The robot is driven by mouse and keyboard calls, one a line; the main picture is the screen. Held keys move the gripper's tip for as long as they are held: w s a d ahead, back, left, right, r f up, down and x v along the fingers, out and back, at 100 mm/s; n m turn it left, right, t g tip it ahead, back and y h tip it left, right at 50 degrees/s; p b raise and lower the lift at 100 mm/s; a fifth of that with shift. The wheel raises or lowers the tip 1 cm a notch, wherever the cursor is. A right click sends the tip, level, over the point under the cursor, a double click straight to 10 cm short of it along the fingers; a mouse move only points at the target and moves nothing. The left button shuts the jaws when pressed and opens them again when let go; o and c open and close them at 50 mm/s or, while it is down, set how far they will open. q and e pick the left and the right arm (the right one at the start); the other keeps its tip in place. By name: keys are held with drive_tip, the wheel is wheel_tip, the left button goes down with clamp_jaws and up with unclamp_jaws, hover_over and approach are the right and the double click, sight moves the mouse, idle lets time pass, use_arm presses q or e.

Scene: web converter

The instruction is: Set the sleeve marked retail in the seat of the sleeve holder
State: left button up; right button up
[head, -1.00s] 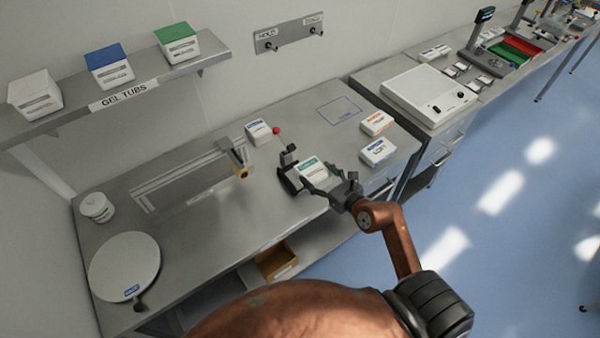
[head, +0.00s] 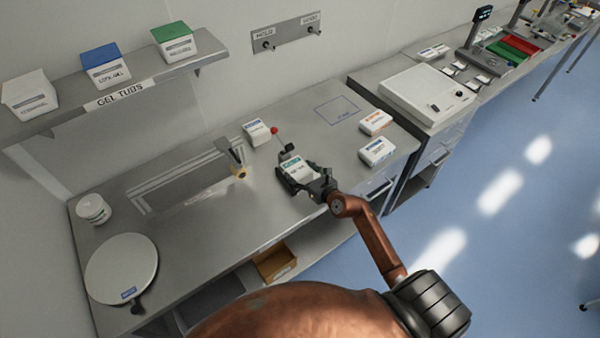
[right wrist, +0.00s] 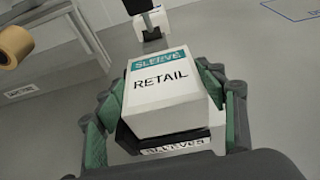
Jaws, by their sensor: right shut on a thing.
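The sleeve marked retail (right wrist: 160,90) is a white box with a teal band, and it also shows in the head view (head: 293,169). My right gripper (head: 296,176) is shut on it, with a green-padded finger on each side in the right wrist view (right wrist: 163,108). The dark sleeve holder (right wrist: 175,146), labelled SLEEVES, shows just below the box's near face, and a dark post rises behind the box. The box hides the holder's seat. I cannot tell whether the box rests in it or is just above it. My left gripper is out of view.
Two white boxes, one orange-marked (head: 375,122) and one blue-marked (head: 377,151), lie to the right. The bench front is clear.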

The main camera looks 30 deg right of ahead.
drive_tip(key=shift+f, duration=0.2)
drive_tip(key=shift+s+f+b, duration=0.15)
drive_tip(key=shift+f+b, duration=0.2)
drive_tip(key=shift+f, duration=0.25)
drive_tip(key=o, duration=0.7)
drive_tip(key=shift+c, duration=0.2)
drive_tip(key=o, duration=0.4)
drive_tip(key=shift+a+f, duration=0.1)
drive_tip(key=shift+f, duration=0.25)
drive_tip(key=shift+o, duration=0.2)
drive_tip(key=shift+r, duration=0.3)
drive_tip(key=r+v, duration=0.1)
drive_tip(key=v, duration=1.1)
drive_tip(key=shift+r+p, duration=0.3)
drive_tip(key=shift+p, duration=0.1)
